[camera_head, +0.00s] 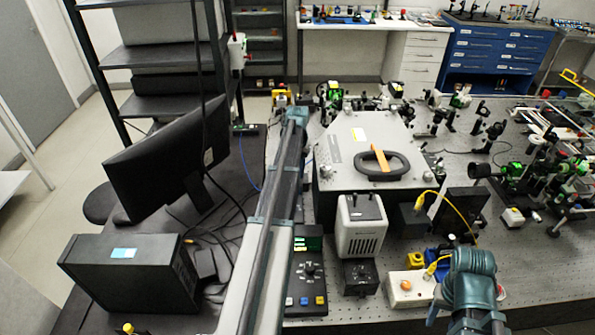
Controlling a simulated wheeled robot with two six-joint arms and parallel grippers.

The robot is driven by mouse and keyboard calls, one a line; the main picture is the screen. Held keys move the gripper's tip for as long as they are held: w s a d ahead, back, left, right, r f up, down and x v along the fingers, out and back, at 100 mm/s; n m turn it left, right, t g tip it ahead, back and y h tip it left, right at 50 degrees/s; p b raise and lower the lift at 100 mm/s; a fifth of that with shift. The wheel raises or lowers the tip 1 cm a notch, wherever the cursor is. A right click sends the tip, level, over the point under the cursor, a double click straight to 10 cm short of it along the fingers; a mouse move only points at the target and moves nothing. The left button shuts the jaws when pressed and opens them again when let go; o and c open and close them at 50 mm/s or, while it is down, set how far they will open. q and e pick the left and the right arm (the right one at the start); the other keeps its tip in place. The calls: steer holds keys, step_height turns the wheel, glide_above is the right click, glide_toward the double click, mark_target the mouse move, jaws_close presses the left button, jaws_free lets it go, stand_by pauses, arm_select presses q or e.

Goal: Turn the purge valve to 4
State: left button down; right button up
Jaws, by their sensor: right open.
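I cannot tell for sure which control is the purge valve. A small black box with a round dial (361,277) stands in front of the beige-white unit on the bench; its markings are too small to read. To its left, a black control panel (308,270) has a dark knob and coloured buttons. To its right is a white box with an orange knob (405,286). My right gripper (468,290) is at the lower right, beside the white box, open and partly hidden by its own wrist. My left arm crosses the middle; its gripper does not show.
A beige-white unit (361,227) and a grey instrument housing (345,138) with a black ring handle stand behind the small boxes. A yellow cable (458,214) loops near the right arm. Optics crowd the right side. A monitor (165,155) and black case (130,272) are left.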

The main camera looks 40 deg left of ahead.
arm_select(q)
steer(key=m, duration=1.1)
steer(key=shift+m, duration=0.3)
steer(key=m, duration=1.1)
steer(key=shift+m, duration=0.3)
steer(key=c, duration=0.7)
jaws_free()
steer(key=shift+c, duration=0.2)
steer(key=shift+r, duration=0.1)
